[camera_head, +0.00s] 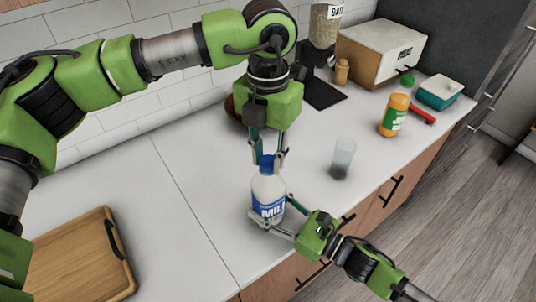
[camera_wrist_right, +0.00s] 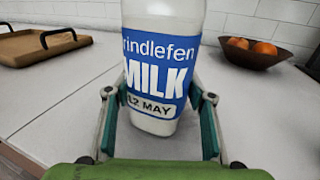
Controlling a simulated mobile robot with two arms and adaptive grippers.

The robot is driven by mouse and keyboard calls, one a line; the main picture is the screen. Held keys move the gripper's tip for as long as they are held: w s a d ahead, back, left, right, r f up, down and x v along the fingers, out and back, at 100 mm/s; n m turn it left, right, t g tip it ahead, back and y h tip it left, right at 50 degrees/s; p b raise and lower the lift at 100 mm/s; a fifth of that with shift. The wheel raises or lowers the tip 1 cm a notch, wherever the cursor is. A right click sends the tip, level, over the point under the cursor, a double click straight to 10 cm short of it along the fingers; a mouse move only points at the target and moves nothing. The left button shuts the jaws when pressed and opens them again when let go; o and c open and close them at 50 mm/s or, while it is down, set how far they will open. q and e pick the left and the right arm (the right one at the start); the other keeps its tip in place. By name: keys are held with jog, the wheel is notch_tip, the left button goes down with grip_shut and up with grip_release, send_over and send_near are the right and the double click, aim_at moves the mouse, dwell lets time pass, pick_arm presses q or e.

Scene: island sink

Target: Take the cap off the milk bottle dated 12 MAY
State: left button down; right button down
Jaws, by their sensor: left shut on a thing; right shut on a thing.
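The milk bottle (camera_head: 268,190) stands upright on the counter, white with a blue label. In the right wrist view the bottle (camera_wrist_right: 158,75) shows its label reading MILK and 12 MAY. Its blue cap (camera_head: 267,165) is at the top of the neck; whether it is loosened cannot be told. My left gripper (camera_head: 268,158) points down from above, shut on the cap with a finger on each side. My right gripper (camera_head: 272,210) comes in from the front and is shut around the bottle's body; its fingers (camera_wrist_right: 158,108) flank the label in the right wrist view.
A clear glass (camera_head: 343,158) stands right of the bottle. Farther right are an orange jar (camera_head: 394,115), a red object (camera_head: 422,115) and a teal box (camera_head: 439,91). A bread box (camera_head: 380,55) stands at the back. A wooden tray (camera_head: 80,255) lies left. A fruit bowl (camera_wrist_right: 256,55) is behind.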

pick_arm(q)
jog(key=n, duration=0.5)
jog(key=shift+n, duration=0.4)
jog(key=n, duration=0.8)
jog(key=shift+r+n, duration=0.1)
jog(key=shift+n, duration=0.2)
jog(key=n, duration=0.3)
jog(key=shift+n, duration=0.4)
jog(key=shift+r, duration=0.2)
jog(key=shift+r, duration=0.9)
